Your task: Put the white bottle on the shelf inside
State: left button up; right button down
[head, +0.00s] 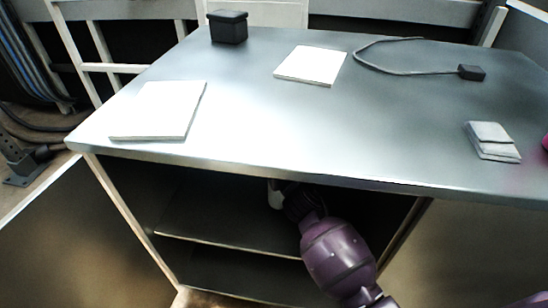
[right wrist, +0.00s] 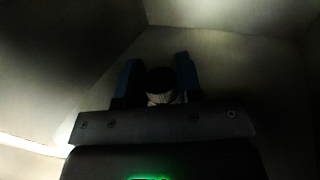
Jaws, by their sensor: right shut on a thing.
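The white bottle (head: 275,196) is inside the cabinet under the metal tabletop, above the inner shelf (head: 225,228). Only a small part of it shows in the head view, below the tabletop's front edge. My right arm reaches into the cabinet from the front, and the tabletop edge and arm hide most of its gripper. In the right wrist view, my right gripper (right wrist: 158,74) is shut on the bottle, whose dark cap (right wrist: 160,79) shows between the two fingers. Whether the bottle's base touches the shelf cannot be seen. My left gripper is not in view.
The tabletop (head: 235,105) above carries two white pads (head: 160,110), a black box (head: 228,27), a cable with a dark plug (head: 471,72) and a small grey stack (head: 492,141). Its front edge overhangs my right arm. The left part of the shelf looks empty.

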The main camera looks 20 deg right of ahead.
jog(key=w, duration=0.2)
jog(key=shift+w+d+f, duration=0.1)
jog(key=shift+w+d, duration=0.05)
jog(key=shift+w, duration=0.2)
jog(key=f+b, duration=0.1)
jog(key=w+f+b, duration=0.1)
jog(key=f, duration=0.1)
jog(key=shift+f+b, duration=0.3)
jog(key=shift+b, duration=0.05)
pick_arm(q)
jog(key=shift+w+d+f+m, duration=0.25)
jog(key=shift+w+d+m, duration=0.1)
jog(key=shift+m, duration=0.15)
pick_arm(e)
jog(key=c, duration=0.8)
grip_release()
pick_arm(q)
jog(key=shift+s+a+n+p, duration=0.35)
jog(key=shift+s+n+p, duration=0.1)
jog(key=shift+p, duration=0.65)
pick_arm(e)
jog(key=s, duration=0.4)
jog(key=s+a, duration=0.1)
jog(key=s, duration=0.7)
jog(key=shift+a+r, duration=0.15)
jog(key=shift+r, duration=0.05)
